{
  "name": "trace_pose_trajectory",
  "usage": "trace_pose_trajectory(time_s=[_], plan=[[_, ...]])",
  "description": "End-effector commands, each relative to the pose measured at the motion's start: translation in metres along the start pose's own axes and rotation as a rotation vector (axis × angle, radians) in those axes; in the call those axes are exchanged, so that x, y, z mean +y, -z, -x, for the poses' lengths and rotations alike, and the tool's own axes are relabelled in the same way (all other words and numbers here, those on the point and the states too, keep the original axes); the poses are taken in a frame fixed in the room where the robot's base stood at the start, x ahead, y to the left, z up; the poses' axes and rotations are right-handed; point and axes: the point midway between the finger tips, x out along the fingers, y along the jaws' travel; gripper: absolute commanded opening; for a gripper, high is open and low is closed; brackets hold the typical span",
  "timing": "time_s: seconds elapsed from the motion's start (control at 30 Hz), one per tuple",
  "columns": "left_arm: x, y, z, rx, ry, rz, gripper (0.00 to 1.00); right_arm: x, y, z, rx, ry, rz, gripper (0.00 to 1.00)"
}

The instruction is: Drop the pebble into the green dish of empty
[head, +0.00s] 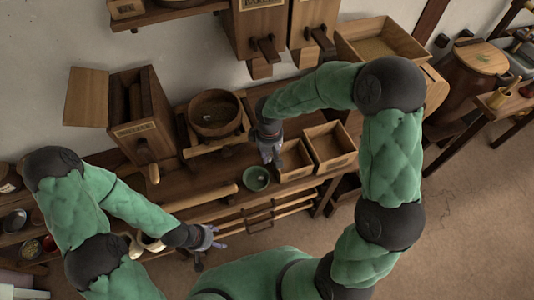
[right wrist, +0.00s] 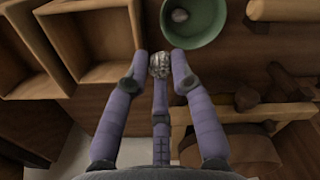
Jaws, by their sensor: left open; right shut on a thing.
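The green dish (head: 249,184) stands on the wooden bench near its front edge, left of two wooden boxes. It also shows at the top of the right wrist view (right wrist: 213,38), with a pale rounded stone (right wrist: 180,15) lying in it. My right gripper (head: 273,162) is beside the dish at its upper right. In the right wrist view its purple fingers are shut on a grey speckled pebble (right wrist: 159,63), close to the dish's near rim and not over its middle. My left gripper (head: 207,246) is open and empty, low at the bench's front, away from the dish.
Two open wooden boxes (head: 331,146) adjoin the dish on the right. A wooden bowl (head: 215,112) sits in a frame behind it. A wooden roller (head: 204,200) lies to the left. A tilted wooden bin (head: 142,115) stands further left, with small bowls beyond my left arm.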

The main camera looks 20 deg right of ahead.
Motion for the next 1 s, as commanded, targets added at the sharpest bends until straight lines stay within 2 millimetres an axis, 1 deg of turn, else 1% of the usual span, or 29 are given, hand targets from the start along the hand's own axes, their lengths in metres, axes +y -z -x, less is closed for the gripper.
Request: trace_pose_trajectory(time_s=[0.03, 0.3, 0.5, 0.63, 0.77, 0.87, 1.0], plan=[[-0.003, 0.0, -0.009, -0.001, 0.0, -0.001, 0.63, -0.003, 0.002, -0.008, 0.002, -0.001, 0.074, 0.09], [-0.012, 0.0, -0.035, -0.002, 0.0, -0.001, 0.63, -0.019, 0.009, -0.029, 0.002, -0.001, 0.527, 0.09], [-0.017, 0.001, -0.047, -0.002, 0.0, -0.001, 0.63, -0.027, 0.011, -0.038, 0.001, -0.001, 0.76, 0.09], [-0.018, 0.001, -0.05, -0.002, 0.0, -0.001, 0.63, -0.03, 0.012, -0.041, 0.001, 0.0, 0.837, 0.09], [-0.018, 0.001, -0.052, -0.001, 0.0, -0.001, 0.63, -0.031, 0.012, -0.043, 0.001, 0.0, 0.862, 0.09], [-0.02, 0.001, -0.056, -0.001, 0.0, -0.001, 0.63, -0.031, 0.012, -0.048, 0.001, 0.0, 0.862, 0.09], [-0.024, 0.002, -0.067, -0.001, 0.0, -0.001, 0.63, -0.031, 0.012, -0.06, 0.0, 0.0, 0.861, 0.09]])
